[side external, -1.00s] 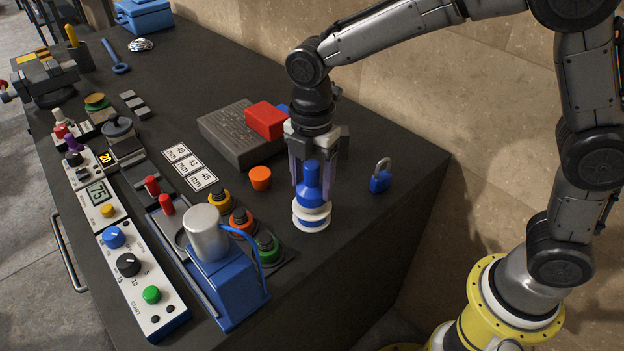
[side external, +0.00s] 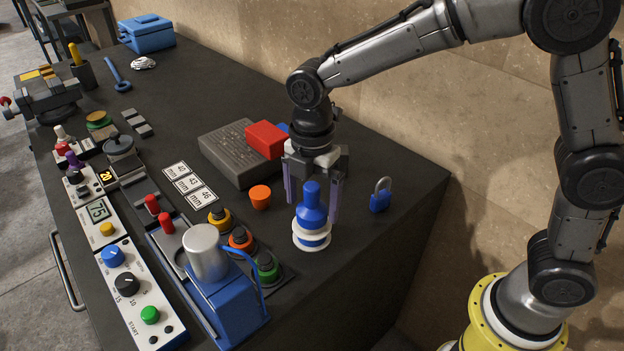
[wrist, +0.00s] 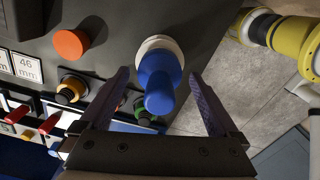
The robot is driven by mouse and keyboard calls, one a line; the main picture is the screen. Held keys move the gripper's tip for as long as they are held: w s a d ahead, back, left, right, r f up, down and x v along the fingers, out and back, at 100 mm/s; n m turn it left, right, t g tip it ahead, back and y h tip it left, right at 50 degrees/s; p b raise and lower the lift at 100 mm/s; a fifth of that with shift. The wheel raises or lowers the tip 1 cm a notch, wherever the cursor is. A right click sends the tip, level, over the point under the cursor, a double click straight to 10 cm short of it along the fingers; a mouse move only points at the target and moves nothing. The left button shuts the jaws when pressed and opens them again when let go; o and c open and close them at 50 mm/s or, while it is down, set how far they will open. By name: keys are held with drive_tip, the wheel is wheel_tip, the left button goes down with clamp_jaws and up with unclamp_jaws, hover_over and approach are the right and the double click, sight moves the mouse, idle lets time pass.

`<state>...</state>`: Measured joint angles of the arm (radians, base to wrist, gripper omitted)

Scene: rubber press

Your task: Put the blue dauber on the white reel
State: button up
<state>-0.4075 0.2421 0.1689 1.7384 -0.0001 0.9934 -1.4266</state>
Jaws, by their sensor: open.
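The blue dauber (side external: 312,207) stands upright on top of the white reel (side external: 312,240), which rests on the dark bench top. The reel's white flanges show with a blue band between them. My gripper (side external: 312,206) is open, with one finger to each side of the dauber in the side view. In the wrist view the dauber (wrist: 160,78) lies between the spread fingers of my gripper (wrist: 163,78), with a visible gap on both sides. The white reel (wrist: 158,43) shows behind it, partly hidden.
An orange plug (side external: 260,197) stands left of the reel, and a blue padlock (side external: 381,196) right of it. A grey block (side external: 228,150) and red block (side external: 266,139) lie behind. A blue press (side external: 228,300) and coloured knobs stand at front left. The bench's right edge is near.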

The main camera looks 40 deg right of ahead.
wheel_tip(320, 180, up, 12)
drive_tip(key=shift+f, duration=0.2)
drive_tip(key=shift+s+d+r, duration=0.2)
drive_tip(key=shift+d+r, duration=0.05)
drive_tip(key=shift+d, duration=0.1)
drive_tip(key=s+d+r+m+t, duration=0.2)
drive_tip(key=s+d+m, duration=0.6)
drive_tip(key=d+m, duration=0.1)
drive_tip(key=s+d+f+m+t, duration=0.1)
drive_tip(key=s+d+f+m, duration=0.1)
drive_tip(key=s+m, duration=0.4)
drive_tip(key=s+d+f+m+t, duration=0.2)
drive_tip(key=s+d+f+m, duration=0.1)
drive_tip(key=s+m, duration=0.3)
drive_tip(key=shift+d+t, duration=0.3)
drive_tip(key=shift+d, duration=0.35)
